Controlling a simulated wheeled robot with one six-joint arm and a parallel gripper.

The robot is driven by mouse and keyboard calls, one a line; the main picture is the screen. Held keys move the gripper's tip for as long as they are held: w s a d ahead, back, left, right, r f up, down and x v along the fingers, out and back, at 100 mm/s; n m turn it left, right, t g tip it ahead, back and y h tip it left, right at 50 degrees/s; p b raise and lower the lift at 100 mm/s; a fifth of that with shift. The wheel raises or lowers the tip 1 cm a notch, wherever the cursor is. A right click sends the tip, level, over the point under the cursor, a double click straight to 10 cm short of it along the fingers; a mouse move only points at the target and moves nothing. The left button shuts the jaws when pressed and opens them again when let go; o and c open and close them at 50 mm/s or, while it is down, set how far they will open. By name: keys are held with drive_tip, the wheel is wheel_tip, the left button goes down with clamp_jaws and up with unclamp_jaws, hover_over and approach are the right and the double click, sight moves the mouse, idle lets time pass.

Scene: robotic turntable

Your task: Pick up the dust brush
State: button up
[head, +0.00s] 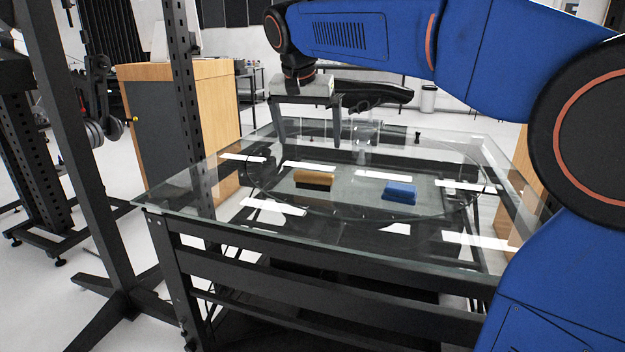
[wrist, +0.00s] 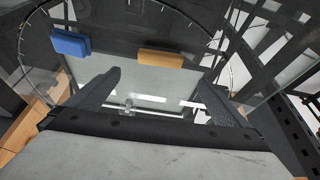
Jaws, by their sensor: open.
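The dust brush (head: 314,177) appears to be the block with a tan wooden top and dark underside, lying on the round glass turntable. In the wrist view the brush (wrist: 161,58) lies flat beyond my fingertips, roughly centred between them. My gripper (head: 308,140) hangs fingers-down above the table, behind and above the brush in the head view. Its two dark fingers are spread wide with nothing between them; they also frame the bottom of the wrist view (wrist: 160,78). The gripper does not touch the brush.
A blue block (head: 400,192) lies right of the brush in the head view; it is at left in the wrist view (wrist: 70,42). The glass tabletop (head: 190,185) has a dark frame. A dark upright post (head: 183,90) and wooden cabinet (head: 212,110) stand at left.

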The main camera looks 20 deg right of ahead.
sight(314, 174)
drive_tip(key=x, duration=1.4)
drive_tip(key=shift+w+d+f, duration=0.1)
drive_tip(key=shift+f, duration=0.15)
drive_tip(key=c, duration=0.9)
